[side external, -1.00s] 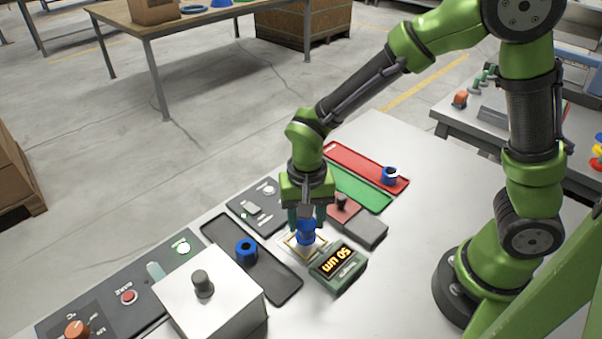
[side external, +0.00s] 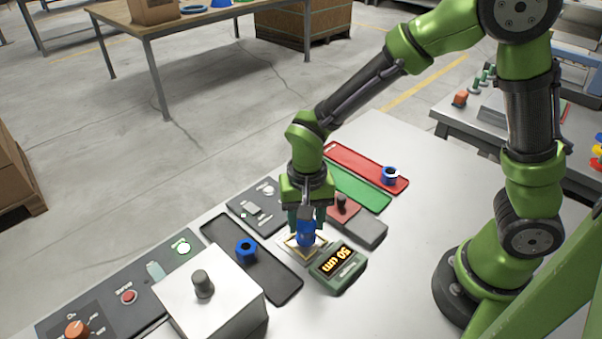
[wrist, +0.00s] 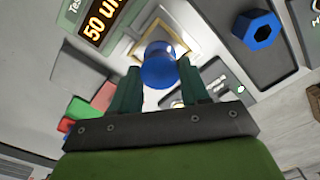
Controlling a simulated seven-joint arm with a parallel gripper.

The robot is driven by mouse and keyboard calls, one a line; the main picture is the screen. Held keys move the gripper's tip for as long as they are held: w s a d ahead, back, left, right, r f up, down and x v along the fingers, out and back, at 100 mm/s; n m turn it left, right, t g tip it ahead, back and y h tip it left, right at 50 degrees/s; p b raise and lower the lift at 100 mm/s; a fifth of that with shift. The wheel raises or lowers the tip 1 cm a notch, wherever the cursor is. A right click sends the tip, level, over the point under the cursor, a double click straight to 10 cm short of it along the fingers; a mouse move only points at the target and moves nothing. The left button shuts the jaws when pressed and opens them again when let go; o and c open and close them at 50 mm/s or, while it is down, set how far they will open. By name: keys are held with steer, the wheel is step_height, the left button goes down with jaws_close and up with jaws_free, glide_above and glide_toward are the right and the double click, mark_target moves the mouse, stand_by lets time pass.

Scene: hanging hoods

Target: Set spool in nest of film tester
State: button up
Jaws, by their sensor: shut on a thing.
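The blue spool (side external: 306,235) is between the fingers of my gripper (side external: 307,220), which is shut on it. In the wrist view the spool (wrist: 158,68) is at the fingertips, in front of the yellow-edged square nest (wrist: 183,33). In the side view it is over the nest (side external: 288,243) of the film tester, and I cannot tell whether its underside touches. The tester's green display box (side external: 338,268) reads 50 um, right beside the nest.
Another blue spool (side external: 390,176) stands on the red tray (side external: 350,160), beside a green tray (side external: 362,190). A white box with a knob (side external: 225,300) is at the front; a control panel (side external: 128,297) lies left.

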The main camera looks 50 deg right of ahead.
steer(key=shift+f, duration=0.65)
steer(key=o, duration=1.2)
steer(key=shift+o, duration=0.4)
steer(key=o, duration=0.4)
steer(key=shift+r, duration=0.1)
steer(key=shift+r, duration=3.4)
